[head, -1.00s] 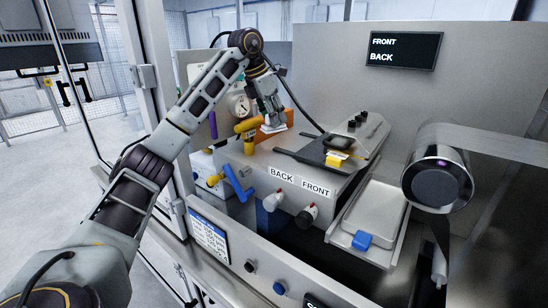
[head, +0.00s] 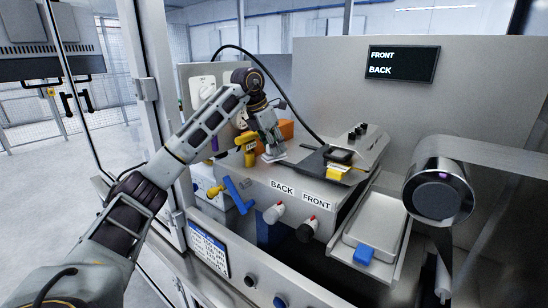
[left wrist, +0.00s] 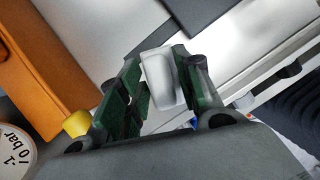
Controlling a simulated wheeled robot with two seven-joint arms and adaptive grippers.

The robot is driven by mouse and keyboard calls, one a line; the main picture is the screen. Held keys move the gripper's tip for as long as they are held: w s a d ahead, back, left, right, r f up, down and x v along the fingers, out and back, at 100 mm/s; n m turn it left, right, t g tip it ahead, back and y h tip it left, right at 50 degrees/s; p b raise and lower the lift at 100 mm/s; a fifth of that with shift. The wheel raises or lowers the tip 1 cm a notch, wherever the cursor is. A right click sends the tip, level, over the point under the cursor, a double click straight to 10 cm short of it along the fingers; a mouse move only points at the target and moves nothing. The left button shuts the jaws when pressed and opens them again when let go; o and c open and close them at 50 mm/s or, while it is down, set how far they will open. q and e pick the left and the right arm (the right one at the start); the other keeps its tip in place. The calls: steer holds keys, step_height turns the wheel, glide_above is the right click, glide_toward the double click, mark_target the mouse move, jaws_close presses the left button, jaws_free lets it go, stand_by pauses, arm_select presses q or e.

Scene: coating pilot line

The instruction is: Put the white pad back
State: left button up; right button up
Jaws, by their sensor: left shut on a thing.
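My left gripper (head: 269,145) is shut on the white pad (left wrist: 161,78), which shows between its dark green fingers in the left wrist view. In the head view the pad (head: 275,157) is a small pale shape at the fingertips, low over the left part of the metal housing top (head: 240,166). I cannot tell whether the pad touches that surface. My right gripper is not in view.
An orange box (head: 286,129) stands close behind the gripper. A dark plate (head: 309,160) with a yellow piece (head: 338,173) lies to its right. A metal tray (head: 378,222) and shiny roller (head: 438,193) are at right.

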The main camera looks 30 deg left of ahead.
arm_select(q)
steer(key=shift+f, duration=2.05)
steer(key=shift+f, duration=0.1)
steer(key=o, duration=0.9)
steer(key=shift+v, duration=6.05)
